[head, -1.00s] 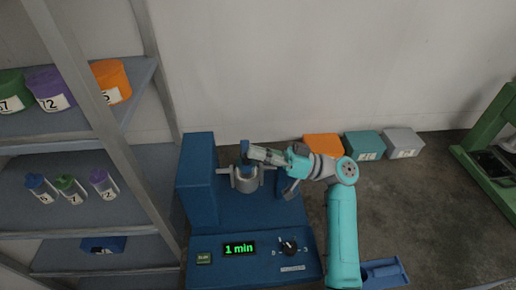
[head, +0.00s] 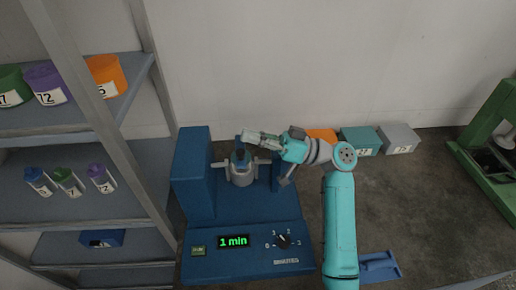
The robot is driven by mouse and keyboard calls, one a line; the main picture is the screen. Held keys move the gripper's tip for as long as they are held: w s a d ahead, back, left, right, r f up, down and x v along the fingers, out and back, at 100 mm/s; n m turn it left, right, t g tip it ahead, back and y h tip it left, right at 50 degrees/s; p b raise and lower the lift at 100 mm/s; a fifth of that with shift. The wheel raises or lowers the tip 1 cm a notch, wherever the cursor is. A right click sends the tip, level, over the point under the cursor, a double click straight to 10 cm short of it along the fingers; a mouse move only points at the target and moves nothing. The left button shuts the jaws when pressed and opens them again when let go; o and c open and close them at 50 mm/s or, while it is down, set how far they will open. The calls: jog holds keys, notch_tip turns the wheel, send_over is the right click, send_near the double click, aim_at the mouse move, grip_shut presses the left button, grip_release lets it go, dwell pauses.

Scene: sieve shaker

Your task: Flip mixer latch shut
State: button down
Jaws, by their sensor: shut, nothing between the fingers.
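The blue mixer (head: 198,200) stands on the table, with a green "1 min" display, a button at its left and a dial at its right. A grey metal cup (head: 242,174) sits in its holder between the uprights, and a small dark blue piece (head: 239,153) shows at its top. I cannot tell whether this piece is the latch or a lid. My gripper (head: 248,136) is shut and empty, over the cup's top and slightly behind it. Whether it touches the mixer is unclear. The latch's position cannot be made out.
A shelf (head: 50,135) at the left holds coloured tubs and several small bottles. Orange, teal (head: 362,140) and grey (head: 398,138) boxes stand along the wall. A green frame device (head: 490,150) is at the far right. A blue tray (head: 379,267) lies at the front right.

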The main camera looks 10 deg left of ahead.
jog(key=w+v, duration=0.1)
jog(key=v, duration=0.9)
jog(key=shift+a, duration=0.15)
